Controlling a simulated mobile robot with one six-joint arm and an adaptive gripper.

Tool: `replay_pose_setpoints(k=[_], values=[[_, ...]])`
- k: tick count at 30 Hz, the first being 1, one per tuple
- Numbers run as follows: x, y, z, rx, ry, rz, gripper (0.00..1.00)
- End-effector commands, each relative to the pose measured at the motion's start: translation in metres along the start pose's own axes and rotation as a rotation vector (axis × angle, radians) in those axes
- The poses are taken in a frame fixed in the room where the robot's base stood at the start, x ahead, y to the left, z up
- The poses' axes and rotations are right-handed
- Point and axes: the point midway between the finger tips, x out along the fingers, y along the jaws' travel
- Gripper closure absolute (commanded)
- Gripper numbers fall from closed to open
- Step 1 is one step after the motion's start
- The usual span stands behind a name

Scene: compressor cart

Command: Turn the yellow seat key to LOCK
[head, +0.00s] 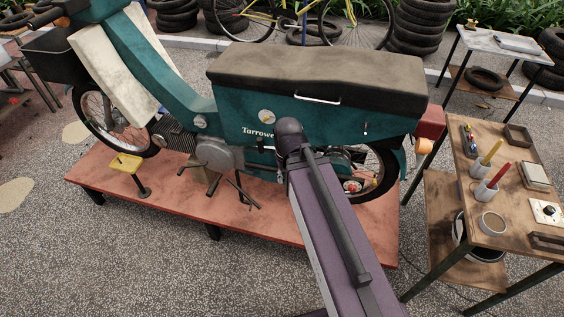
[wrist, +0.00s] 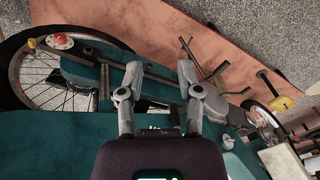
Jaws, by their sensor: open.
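A round pale dial with a small yellow part (head: 267,116), which looks like the seat key, is on the teal side panel (head: 236,114) of the moped, below the long dark seat (head: 320,76). The key's exact angle and any LOCK marking are too small to read. My arm ends just right of the dial in the head view and hides my gripper there. In the wrist view my gripper (wrist: 160,70) is open and empty, fingers apart, above the moped's side and chain case.
The moped stands on a low red platform (head: 280,232). A yellow-topped pedal or stand (head: 125,163) is at the platform's left. A wooden cart (head: 505,215) with cups and small items stands at right. A small black lever (head: 366,128) is on the panel. Paving in front is clear.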

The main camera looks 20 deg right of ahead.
Motion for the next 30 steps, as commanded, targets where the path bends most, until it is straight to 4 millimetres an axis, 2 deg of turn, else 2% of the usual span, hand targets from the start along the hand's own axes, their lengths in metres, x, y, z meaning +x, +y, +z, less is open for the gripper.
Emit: replay_pose_setpoints(k=[8,16,23,30], values=[[0.019,0.008,-0.013,-0.119,0.057,0.142,0.54],[0.037,0.021,-0.043,-0.400,0.157,0.464,0.54],[0.036,0.020,-0.074,-0.679,0.215,0.775,0.54],[0.024,-0.001,-0.103,-0.975,0.233,1.115,0.54]])
